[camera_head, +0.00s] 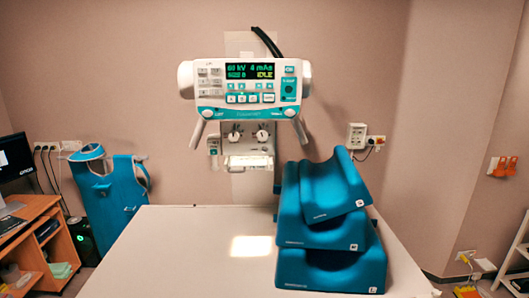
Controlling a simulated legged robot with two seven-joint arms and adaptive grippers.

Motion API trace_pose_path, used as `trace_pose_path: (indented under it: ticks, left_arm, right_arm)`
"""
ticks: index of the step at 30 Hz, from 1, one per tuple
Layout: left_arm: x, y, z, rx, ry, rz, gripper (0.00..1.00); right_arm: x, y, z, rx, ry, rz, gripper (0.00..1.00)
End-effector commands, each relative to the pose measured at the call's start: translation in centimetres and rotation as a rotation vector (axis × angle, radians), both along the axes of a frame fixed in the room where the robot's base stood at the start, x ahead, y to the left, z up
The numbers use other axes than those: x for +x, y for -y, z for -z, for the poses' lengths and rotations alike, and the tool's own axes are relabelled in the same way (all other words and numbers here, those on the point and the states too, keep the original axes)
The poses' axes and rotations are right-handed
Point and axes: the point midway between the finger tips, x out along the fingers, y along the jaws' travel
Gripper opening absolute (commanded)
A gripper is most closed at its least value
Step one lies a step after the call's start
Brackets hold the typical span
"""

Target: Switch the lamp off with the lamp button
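The white and teal control unit (248,92) hangs above the far side of the table, with handles on both sides. Its dark screen (250,71) shows green and yellow text, including "IDLE". Several small buttons (249,98) sit below the screen, and a grey keypad (209,80) is to its left. I cannot tell which one is the lamp button; the labels are too small. A white box with two round knobs (251,140) hangs beneath. A bright light patch (251,246) lies on the table, so a lamp appears lit. Neither of my grippers is in view.
The white table (180,240) fills the front middle; its left part is clear. Three stacked blue foam cushions (322,235) stand on its right. A blue apron (112,195) is behind left. A wooden desk (35,235) with a monitor is at far left.

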Motion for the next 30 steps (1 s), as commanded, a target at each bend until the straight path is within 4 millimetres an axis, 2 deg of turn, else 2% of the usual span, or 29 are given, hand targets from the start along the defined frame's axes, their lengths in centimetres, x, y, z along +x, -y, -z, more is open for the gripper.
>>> trace_pose_path:
  ticks: [1, 3, 4, 30]
  left_arm:
    - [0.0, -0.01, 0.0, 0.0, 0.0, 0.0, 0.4]
    - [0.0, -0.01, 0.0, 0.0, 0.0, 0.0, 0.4]
    - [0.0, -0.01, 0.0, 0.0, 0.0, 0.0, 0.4]
    - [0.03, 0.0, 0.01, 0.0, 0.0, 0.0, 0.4]
  right_arm:
    - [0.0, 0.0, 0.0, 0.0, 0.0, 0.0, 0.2]
    - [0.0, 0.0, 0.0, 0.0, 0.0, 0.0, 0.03]
    - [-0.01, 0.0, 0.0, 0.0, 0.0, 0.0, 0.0]
    - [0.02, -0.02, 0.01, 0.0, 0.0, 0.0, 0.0]
